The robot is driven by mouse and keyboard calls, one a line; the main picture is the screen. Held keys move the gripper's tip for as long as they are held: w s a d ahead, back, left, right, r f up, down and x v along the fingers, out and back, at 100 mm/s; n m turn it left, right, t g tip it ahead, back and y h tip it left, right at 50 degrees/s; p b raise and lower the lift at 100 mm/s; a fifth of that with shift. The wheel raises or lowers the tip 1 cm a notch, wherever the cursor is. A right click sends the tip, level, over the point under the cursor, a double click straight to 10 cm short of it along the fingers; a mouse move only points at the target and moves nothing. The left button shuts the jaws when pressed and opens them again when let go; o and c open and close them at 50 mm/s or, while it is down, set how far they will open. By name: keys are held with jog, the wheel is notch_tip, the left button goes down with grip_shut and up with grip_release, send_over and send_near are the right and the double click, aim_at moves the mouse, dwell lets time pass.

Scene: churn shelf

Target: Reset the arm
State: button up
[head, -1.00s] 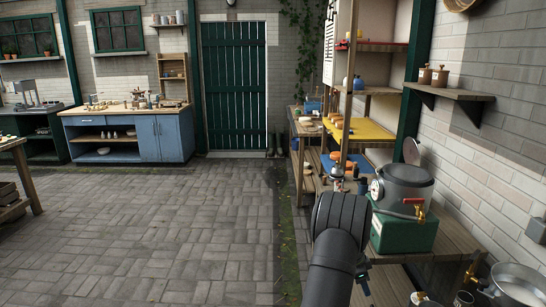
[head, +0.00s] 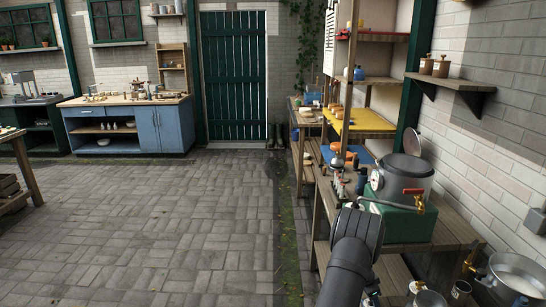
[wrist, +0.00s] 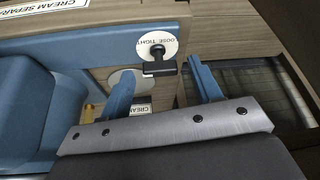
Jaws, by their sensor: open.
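My gripper (wrist: 160,70) shows in the wrist view as two blue fingers standing well apart on a metal plate. It is open, with nothing held between the fingers. Beyond the fingers is a wooden panel with a black knob (wrist: 157,60) on a round white label marked for loose and tight. I cannot tell whether a finger touches the panel. In the head view my dark arm (head: 354,250) rises at the lower right in front of the wooden bench; the fingers are hidden there.
Shelves with a yellow board (head: 365,122) stand behind. A metal pan (head: 517,277) is at lower right. The paved floor (head: 150,220) is clear to the left.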

jog(key=shift+s+d+n+t+y, duration=0.25)
jog(key=shift+n+t, duration=0.35)
jog(key=shift+n, duration=1.05)
jog(key=shift+a+n+t+y, duration=0.1)
jog(key=shift+n+t+y, duration=0.4)
jog(key=shift+n, duration=1.45)
jog(key=shift+s+d+n+t+y, duration=0.1)
jog(key=shift+n+t+y, duration=0.25)
jog(key=shift+n, duration=0.75)
jog(key=shift+d+n+t+y, duration=0.15)
jog(key=shift+n+y, duration=0.25)
jog(key=shift+n, duration=0.7)
